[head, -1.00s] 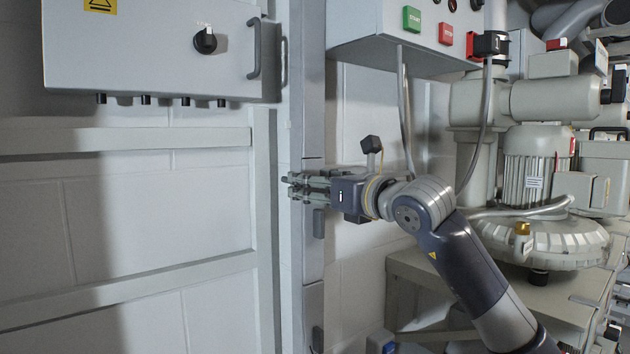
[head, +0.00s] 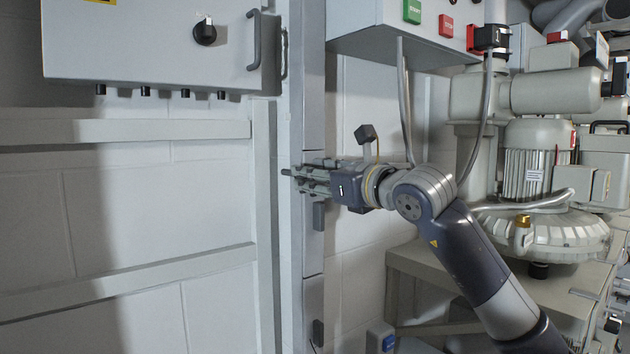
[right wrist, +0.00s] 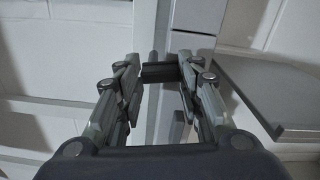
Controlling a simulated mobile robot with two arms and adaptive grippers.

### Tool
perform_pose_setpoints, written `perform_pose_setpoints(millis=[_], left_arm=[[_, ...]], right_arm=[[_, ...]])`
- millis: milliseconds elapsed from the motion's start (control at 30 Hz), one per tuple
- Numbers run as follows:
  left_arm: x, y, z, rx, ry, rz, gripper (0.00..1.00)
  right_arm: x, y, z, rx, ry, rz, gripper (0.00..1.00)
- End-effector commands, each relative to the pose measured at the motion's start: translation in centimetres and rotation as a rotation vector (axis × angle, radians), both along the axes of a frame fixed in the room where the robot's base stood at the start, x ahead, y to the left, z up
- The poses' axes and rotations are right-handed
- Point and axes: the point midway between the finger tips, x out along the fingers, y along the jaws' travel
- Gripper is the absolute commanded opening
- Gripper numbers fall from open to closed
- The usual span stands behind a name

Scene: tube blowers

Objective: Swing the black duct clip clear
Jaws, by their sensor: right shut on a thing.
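My right gripper (head: 308,178) reaches in from the right and lies across the tall grey duct (head: 312,258). In the right wrist view its fingers (right wrist: 160,80) are closed on a short black piece, the black duct clip (right wrist: 160,72), which spans crosswise between the fingertips. In the head view the fingers largely hide the held clip. A dark grey clip-like piece (head: 318,215) shows on the duct just below the gripper, and another (head: 317,333) is lower down. My left gripper is out of view.
A grey cabinet (head: 140,50) with a black knob hangs at upper left. A control box (head: 370,35) with green and red buttons hangs above my right arm, with cables dropping beside the wrist. A blower (head: 540,235) stands at right. Wall rails (head: 120,130) run left.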

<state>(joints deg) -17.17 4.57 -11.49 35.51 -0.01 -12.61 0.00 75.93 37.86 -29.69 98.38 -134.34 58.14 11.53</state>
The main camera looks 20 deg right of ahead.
Motion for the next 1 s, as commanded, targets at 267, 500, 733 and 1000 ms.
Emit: perform_pose_setpoints(millis=[267,500,733,1000], left_arm=[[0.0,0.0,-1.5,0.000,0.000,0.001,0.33],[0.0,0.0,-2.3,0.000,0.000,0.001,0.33],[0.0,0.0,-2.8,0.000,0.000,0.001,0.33],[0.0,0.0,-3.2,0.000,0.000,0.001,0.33]], right_arm=[[-0.1,0.1,0.2,-0.238,-0.091,-0.001,0.10],[-0.1,0.2,0.4,-0.453,-0.168,-0.002,0.10],[-0.2,0.4,0.6,-0.658,-0.242,-0.001,0.10],[-0.2,0.6,0.7,-0.898,-0.328,-0.001,0.10]])
